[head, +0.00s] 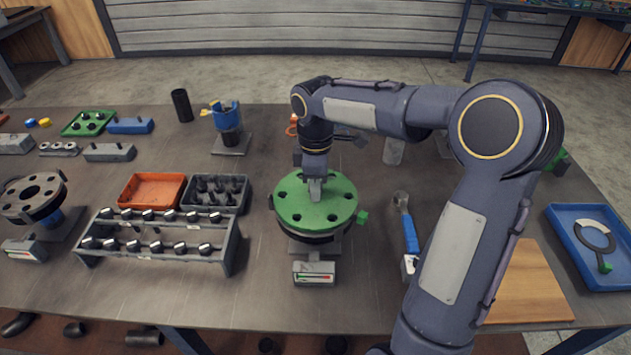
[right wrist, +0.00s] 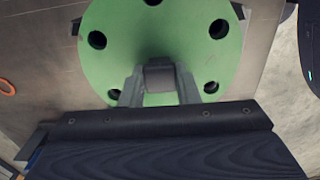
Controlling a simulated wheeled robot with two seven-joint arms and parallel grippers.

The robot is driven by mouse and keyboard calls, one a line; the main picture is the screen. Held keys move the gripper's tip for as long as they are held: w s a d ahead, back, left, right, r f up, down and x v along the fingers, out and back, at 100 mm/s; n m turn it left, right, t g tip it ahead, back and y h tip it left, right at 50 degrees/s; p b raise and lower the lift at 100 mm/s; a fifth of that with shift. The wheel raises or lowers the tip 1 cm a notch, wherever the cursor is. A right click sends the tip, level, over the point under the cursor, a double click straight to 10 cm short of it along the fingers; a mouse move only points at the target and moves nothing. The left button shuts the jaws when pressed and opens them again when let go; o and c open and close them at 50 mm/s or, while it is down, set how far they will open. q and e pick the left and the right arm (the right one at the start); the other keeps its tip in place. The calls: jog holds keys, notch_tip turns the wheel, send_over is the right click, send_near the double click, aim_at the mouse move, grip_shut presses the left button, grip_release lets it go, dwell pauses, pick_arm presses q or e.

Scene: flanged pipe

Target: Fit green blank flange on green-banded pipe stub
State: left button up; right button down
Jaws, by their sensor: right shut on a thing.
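The green blank flange (head: 337,208) is a round disc with several dark bolt holes. In the head view it lies about level on top of the stub (head: 318,243), which stands on the table right of centre; most of the stub is hidden under the disc. My right gripper (head: 315,193) comes down from above and is shut on a grey grip at the flange's middle. The right wrist view shows the green disc (right wrist: 160,45) with both fingers (right wrist: 160,88) around a square grey block. Whether the bolt holes line up is hidden. My left gripper is not in view.
A small gauge box (head: 314,273) stands in front of the stub. A bolt rack (head: 160,250) and an orange tray (head: 152,190) are left. A blue-handled wrench (head: 408,232), a wooden board (head: 525,285) and a blue tray (head: 598,280) holding a ring are right.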

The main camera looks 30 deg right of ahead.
dwell(0.3)
jog(key=c, duration=1)
grip_release()
notch_tip(320, 180, up, 8)
jog(key=shift+f, duration=0.25)
notch_tip(320, 180, up, 9)
jog(key=p, duration=0.9)
jog(key=shift+r, duration=0.15)
